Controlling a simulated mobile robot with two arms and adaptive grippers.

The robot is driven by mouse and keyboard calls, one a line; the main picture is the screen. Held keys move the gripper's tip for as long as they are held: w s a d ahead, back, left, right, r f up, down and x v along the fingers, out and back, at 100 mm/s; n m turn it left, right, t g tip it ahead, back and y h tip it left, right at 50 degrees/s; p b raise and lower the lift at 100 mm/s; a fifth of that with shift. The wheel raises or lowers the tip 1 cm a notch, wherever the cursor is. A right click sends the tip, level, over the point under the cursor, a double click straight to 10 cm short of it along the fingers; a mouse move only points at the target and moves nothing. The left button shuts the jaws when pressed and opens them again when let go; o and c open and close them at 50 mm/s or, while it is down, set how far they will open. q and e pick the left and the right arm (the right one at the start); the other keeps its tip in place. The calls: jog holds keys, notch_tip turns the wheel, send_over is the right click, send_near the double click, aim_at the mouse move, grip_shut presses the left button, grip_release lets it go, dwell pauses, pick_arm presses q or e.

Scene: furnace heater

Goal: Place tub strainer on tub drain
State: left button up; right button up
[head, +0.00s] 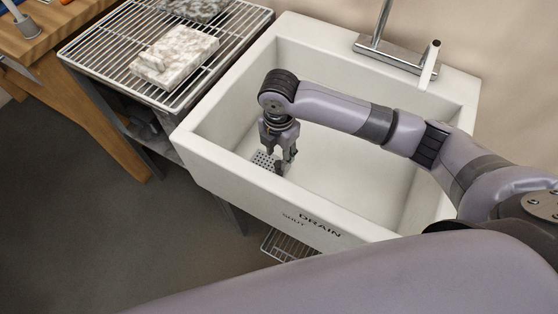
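The white tub (205,152) is a deep sink with "DRAIN" and "SHUT" lettered on its front rim. A small grey perforated plate, which looks like the tub strainer (263,159), shows inside the tub near its front left wall. My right gripper (284,166) points down into the tub, with its fingers at the right edge of the plate. I cannot tell whether the fingers grip the plate or whether it is resting on the bottom. The tub drain is not visible as a separate opening. My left gripper is not in view.
A chrome faucet (392,55) stands at the tub's back rim. A wire rack (118,53) on the left holds a pale mottled block (175,57) and a greyer one (196,7). A wooden bench (52,40) stands at far left. The right part of the tub is empty.

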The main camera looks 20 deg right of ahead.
jog(key=shift+r, duration=1.75)
